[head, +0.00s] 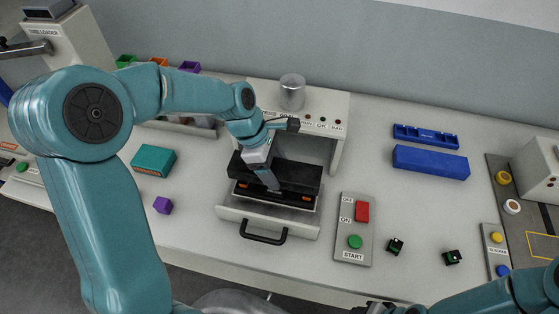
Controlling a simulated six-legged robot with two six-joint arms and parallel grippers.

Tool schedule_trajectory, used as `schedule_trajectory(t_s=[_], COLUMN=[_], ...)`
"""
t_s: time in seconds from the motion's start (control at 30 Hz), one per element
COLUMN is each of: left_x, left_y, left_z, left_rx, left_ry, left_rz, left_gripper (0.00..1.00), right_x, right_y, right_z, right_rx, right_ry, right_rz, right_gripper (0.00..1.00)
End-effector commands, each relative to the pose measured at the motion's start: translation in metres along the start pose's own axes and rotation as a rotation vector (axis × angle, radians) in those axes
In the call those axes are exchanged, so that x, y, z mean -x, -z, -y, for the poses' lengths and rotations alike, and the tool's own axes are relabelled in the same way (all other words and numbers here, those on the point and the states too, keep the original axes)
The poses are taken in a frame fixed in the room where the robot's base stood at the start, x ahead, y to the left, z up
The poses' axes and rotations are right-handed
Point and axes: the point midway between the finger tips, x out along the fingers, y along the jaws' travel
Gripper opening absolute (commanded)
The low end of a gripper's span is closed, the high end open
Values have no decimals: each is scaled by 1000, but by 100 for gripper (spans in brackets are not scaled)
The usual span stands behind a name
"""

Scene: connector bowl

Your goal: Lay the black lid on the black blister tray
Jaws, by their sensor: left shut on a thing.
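The black lid (301,176) is a dark slab in the middle of the head view, over the pulled-out drawer of the white press. My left gripper (269,182) is shut on the lid at its front side. The black blister tray (287,197) lies in the drawer just below and in front of the lid, with orange bits showing at its ends. The lid hides much of the tray, and I cannot tell whether the two touch. My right gripper (376,307) is only partly in view at the bottom edge, and its jaws are unclear.
The drawer (228,214) has a black handle (264,237) in front. A control box (354,230) with red and green buttons stands to its right, near two small black parts (395,246). A teal box (153,160) and purple cube (162,205) lie left. A blue case (431,162) lies right.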

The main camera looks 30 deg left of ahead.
Motion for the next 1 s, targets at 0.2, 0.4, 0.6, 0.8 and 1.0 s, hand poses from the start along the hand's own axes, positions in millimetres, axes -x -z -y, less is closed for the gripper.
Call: schedule_trajectory(t_s=[0.2,0.4,0.6,0.8,1.0], left_x=[-4,-14,-27,-39,-51], left_y=[2,6,11,15,20], left_z=[5,7,6,4,3], left_rx=[1,1,0,0,1], left_ry=[0,0,0,0,0], left_rz=[0,0,0,0,0], left_gripper=[41,41,41,41,41], right_x=[-4,-14,-26,-37,-46], right_y=[0,0,0,0,1], right_z=[-2,-5,-9,-14,-17], right_rx=[0,0,0,0,0], right_ry=[0,0,0,0,0], right_rz=[1,0,0,1,1], right_gripper=[43,43,43,43,43])
